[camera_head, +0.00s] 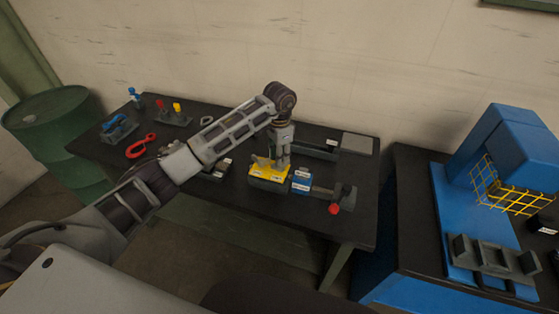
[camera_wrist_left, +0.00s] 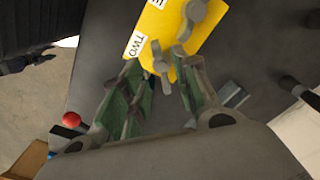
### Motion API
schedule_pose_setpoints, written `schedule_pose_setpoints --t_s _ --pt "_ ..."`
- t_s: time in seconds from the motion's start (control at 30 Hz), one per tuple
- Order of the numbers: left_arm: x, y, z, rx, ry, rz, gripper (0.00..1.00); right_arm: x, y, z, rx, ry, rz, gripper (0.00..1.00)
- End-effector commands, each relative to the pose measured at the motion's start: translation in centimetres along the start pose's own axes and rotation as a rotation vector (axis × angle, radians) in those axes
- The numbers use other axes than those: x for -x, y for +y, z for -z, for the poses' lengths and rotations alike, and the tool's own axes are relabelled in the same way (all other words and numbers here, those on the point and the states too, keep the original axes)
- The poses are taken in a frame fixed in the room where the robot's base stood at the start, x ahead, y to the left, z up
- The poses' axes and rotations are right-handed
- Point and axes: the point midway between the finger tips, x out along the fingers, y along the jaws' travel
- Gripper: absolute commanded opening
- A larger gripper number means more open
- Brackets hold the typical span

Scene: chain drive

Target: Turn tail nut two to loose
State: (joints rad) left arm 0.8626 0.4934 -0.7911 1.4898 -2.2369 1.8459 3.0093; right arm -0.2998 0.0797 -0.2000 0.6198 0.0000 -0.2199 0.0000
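The yellow plate (camera_head: 262,170) sits on the black workbench under my left gripper (camera_head: 282,162), which points down at it. In the left wrist view the yellow plate (camera_wrist_left: 196,28) carries a label reading TWO (camera_wrist_left: 135,43). A grey winged nut (camera_wrist_left: 160,64), tail nut two, is beside that label, and another grey winged nut (camera_wrist_left: 194,18) is farther along. My left gripper (camera_wrist_left: 159,62) is open, its green-padded fingers on either side of the nut by the TWO label, with gaps visible. The nut's far end is partly hard to make out. My right gripper is not in view.
A blue block (camera_head: 301,182) and a red-knobbed lever (camera_head: 335,208) stand right of the plate. Red shackle-like part (camera_head: 140,147), blue part (camera_head: 118,127) and small pegs (camera_head: 160,104) lie at left. A blue machine (camera_head: 510,150) stands on another bench, right.

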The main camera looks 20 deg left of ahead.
Motion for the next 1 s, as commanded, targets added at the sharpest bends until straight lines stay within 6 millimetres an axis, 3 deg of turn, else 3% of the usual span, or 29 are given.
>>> schedule_pose_setpoints --t_s 0.2,0.4,1.0 --pt "2.4 0.1 0.1 -0.001 0.001 -0.001 0.3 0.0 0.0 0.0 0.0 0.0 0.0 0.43" --pt "3.5 0.1 0.0 -0.001 -0.001 -0.002 0.3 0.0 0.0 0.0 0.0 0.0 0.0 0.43" --pt "3.6 0.2 0.1 -0.004 0.0 -0.003 0.3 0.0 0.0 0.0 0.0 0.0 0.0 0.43"
